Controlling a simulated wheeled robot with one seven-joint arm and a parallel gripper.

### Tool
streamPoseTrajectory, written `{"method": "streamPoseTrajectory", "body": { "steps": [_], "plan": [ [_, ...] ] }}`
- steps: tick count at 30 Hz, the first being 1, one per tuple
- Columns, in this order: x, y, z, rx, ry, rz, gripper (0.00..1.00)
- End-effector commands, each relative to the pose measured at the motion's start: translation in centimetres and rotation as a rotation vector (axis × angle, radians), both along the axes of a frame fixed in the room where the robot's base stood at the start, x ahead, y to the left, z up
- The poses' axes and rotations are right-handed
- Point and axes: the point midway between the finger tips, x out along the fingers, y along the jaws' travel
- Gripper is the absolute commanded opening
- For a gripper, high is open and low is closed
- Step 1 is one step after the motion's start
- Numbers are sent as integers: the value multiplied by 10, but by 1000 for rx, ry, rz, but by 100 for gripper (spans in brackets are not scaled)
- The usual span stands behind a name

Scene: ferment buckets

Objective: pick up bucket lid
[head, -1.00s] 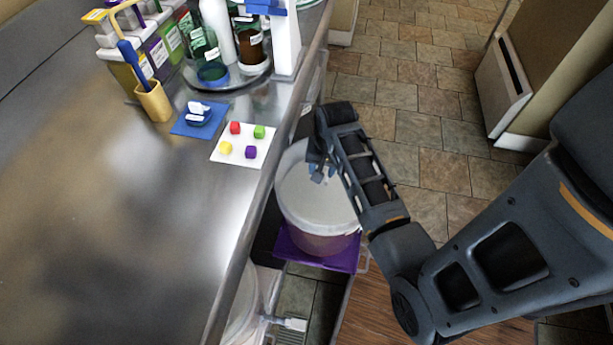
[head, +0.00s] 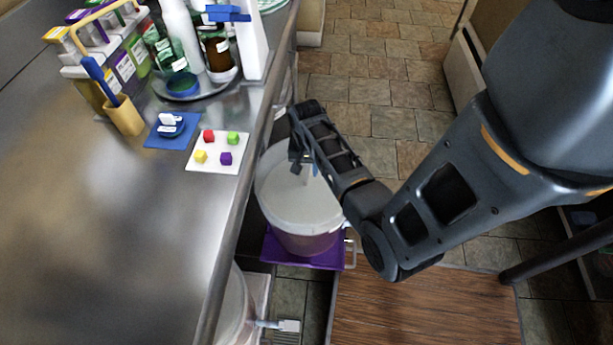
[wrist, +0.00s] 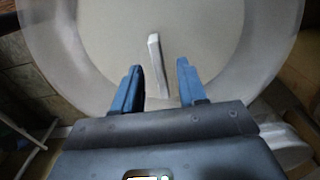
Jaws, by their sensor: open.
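A white round bucket lid (head: 290,202) sits on a translucent white bucket (head: 305,240) beside the steel counter. In the wrist view the lid (wrist: 95,35) fills most of the picture, with a pale upright handle (wrist: 156,65) near its middle. My gripper (wrist: 160,82) is open, its two blue fingers apart on either side of the handle's lower end. I cannot tell how far the fingertips are above the lid. In the head view my gripper (head: 303,165) is over the lid, and my arm hides part of the lid's right side.
The bucket stands on a purple platform (head: 300,255) close to the steel counter edge (head: 222,245). A second bucket (head: 236,310) with a spigot is nearer, below the counter. Bottles, a blue mat (head: 160,140) and a white card (head: 217,165) with coloured cubes occupy the counter. Tiled floor lies beyond.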

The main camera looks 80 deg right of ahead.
Motion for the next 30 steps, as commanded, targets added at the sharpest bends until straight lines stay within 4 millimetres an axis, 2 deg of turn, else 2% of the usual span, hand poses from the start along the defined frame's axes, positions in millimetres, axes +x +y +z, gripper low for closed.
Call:
{"method": "streamPoseTrajectory", "body": {
  "steps": [8, 20, 30],
  "plan": [
    [0, 0, -2, -1, -1, 0, 40],
    [0, 0, -2, -1, -1, 0, 1],
    [0, 0, -1, -1, -1, 0, 0]
  ]
}}
